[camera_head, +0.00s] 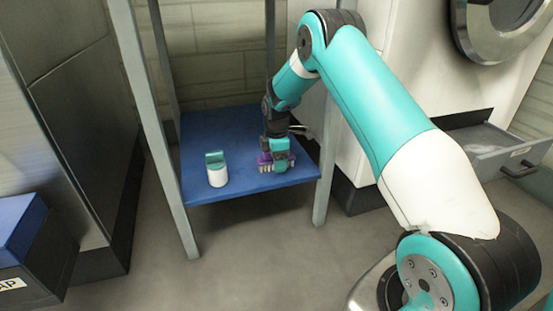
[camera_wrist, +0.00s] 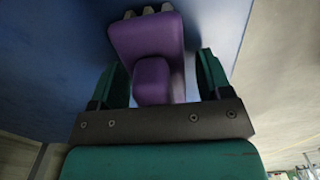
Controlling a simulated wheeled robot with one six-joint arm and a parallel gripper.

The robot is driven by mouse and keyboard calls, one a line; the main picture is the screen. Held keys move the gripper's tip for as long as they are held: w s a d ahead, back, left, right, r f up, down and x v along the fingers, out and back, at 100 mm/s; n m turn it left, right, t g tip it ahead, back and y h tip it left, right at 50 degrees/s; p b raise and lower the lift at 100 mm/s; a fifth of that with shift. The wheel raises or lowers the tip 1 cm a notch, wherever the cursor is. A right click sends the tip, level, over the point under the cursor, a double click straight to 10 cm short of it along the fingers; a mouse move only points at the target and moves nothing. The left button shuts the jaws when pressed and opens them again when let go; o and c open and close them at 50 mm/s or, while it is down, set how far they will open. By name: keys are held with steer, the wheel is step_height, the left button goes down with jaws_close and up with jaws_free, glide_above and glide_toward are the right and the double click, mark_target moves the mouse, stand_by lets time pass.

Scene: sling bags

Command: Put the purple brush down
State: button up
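The purple brush (camera_head: 264,158) is on the blue shelf (camera_head: 235,125), near its front right, with its pale bristles facing down. My gripper (camera_head: 276,150) is right over it, reaching down from above. In the wrist view, the brush (camera_wrist: 145,38) shows its purple body and a stubby handle between the two teal fingers of my gripper (camera_wrist: 162,75). The fingers stand apart on either side of the handle, with a gap seen on the right side. The brush's underside is partly hidden, so its contact with the shelf is hard to see.
A white and teal container (camera_head: 216,172) stands on the shelf left of the brush. Grey metal posts (camera_head: 160,130) frame the shelf. A white machine (camera_head: 350,150) with an open drawer (camera_head: 490,148) stands to the right.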

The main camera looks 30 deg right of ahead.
steer(key=shift+b, duration=0.7)
steer(key=shift+r, duration=0.25)
step_height(320, 180, up, 17)
steer(key=p, duration=1)
steer(key=shift+r, duration=0.15)
